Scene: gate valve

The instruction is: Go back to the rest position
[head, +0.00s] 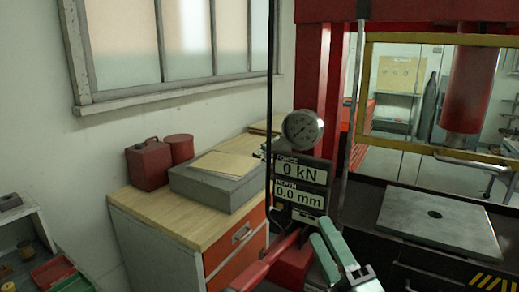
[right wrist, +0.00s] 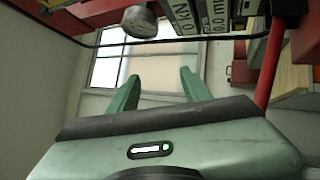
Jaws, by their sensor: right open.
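My right gripper (head: 325,236) shows at the bottom middle of the head view, in front of the red press frame (head: 322,80) and below its display (head: 301,183). Its two green fingers are apart with nothing between them. In the right wrist view the open fingers (right wrist: 160,77) point towards the window, with the gauge and display beyond at the top. A red bar (head: 268,262) lies just left of the gripper in the head view; I cannot tell whether they touch. My left gripper is not in view.
A round gauge (head: 302,127) sits above the display, which reads 0 kN and 0.0 mm. A grey plate (head: 438,218) lies under the red ram (head: 470,90) at right. A wooden-topped cabinet (head: 160,218) with a red can (head: 148,165) stands left. A yellow-framed guard (head: 405,37) spans the press.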

